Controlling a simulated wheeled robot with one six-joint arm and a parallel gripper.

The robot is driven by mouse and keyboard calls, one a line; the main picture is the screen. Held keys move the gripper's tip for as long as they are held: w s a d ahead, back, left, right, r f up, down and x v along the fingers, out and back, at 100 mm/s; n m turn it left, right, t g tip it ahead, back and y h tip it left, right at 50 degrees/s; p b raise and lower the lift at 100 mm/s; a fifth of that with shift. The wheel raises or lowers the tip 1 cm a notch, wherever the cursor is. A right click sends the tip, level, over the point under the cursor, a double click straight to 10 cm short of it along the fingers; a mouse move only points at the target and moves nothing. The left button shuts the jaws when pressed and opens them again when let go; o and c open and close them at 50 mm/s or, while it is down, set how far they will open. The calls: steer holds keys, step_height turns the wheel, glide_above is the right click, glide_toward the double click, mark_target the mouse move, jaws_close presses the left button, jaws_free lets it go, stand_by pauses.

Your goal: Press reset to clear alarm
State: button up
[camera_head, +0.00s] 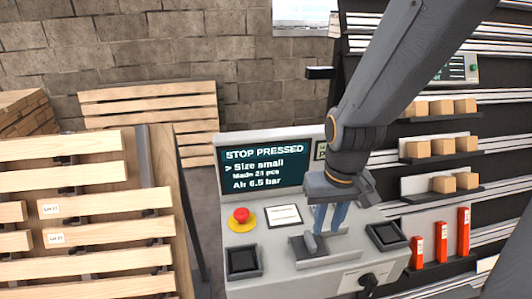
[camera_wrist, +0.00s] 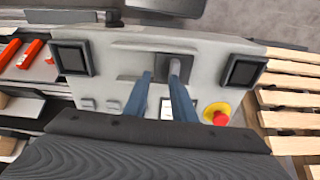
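The grey control panel (camera_head: 285,280) has a screen (camera_head: 262,165) reading "STOP PRESSED", with size, count and air lines below. A red mushroom button on a yellow base (camera_head: 241,219) stands at its left; the wrist view shows it right of my fingers (camera_wrist: 217,114). My gripper (camera_head: 329,229) points down over the panel's middle, its blue fingers apart with nothing between them. A grey lever (camera_wrist: 175,68) stands by one fingertip; I cannot tell whether they touch. Two small grey buttons (camera_wrist: 100,105) show in the wrist view; my wrist hides them in the head view. No reset label is readable.
Black square pads (camera_head: 243,261) (camera_head: 385,236) flank the lever plate. A white card (camera_head: 284,216) lies beside the red button. Wooden pallets (camera_head: 90,215) stand left. Shelves with small boxes (camera_head: 440,147) and red holders (camera_head: 442,240) stand right.

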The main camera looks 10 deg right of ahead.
jaws_close()
stand_by(1.4)
